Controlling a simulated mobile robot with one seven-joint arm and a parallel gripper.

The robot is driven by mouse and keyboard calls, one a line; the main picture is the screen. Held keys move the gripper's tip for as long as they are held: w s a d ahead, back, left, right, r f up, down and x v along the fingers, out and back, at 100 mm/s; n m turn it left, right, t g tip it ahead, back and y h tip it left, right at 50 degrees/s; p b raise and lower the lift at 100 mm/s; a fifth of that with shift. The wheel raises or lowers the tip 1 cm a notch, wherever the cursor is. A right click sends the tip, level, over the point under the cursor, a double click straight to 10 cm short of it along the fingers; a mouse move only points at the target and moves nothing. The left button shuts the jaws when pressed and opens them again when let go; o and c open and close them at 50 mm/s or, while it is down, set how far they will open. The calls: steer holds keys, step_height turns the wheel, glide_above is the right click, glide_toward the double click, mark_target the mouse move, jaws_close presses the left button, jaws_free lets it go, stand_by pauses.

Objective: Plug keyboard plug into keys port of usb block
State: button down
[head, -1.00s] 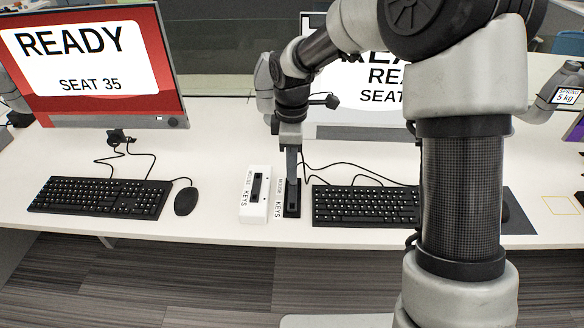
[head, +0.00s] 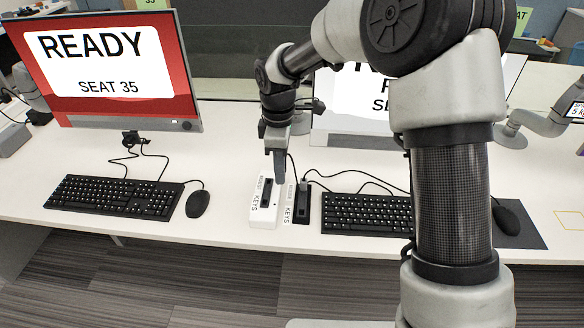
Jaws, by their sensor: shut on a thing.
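A white block (head: 257,220) with MOUSE and KEYS lettering stands near the table's front edge. A black block (head: 301,216) with a similar white label stands just to its right. I cannot tell from the lettering which is the task's usb block. My gripper (head: 281,180) points down at the white block's back right side, close to the gap between the blocks. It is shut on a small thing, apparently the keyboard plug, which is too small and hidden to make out. Whether it touches a block or sits in a port I cannot tell. A thin dark cable (head: 291,160) runs close beside the gripper.
A keyboard (head: 115,196) and a mouse (head: 198,204) lie left of the blocks. Another keyboard (head: 365,213) lies to the right, partly behind my arm. A red READY SEAT 35 monitor (head: 112,65) stands at left; a second monitor (head: 335,108) stands behind my arm. Cables cross the table behind the blocks.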

steer(key=shift+w+a+p, duration=0.15)
steer(key=shift+a+p, duration=0.05)
steer(key=shift+a, duration=1.05)
steer(key=shift+w+a+p, duration=0.1)
steer(key=shift+a+p, duration=0.1)
steer(key=shift+a, duration=1)
steer(key=shift+r, duration=0.1)
steer(key=shift+f, duration=0.25)
steer(key=shift+f+b, duration=1.95)
steer(key=shift+f, duration=1.9)
steer(key=shift+f, duration=1.05)
steer(key=c, duration=1.5)
jaws_free()
steer(key=shift+r, duration=0.1)
step_height(320, 180, up, 17)
steer(key=p, duration=0.3)
steer(key=shift+r, duration=0.15)
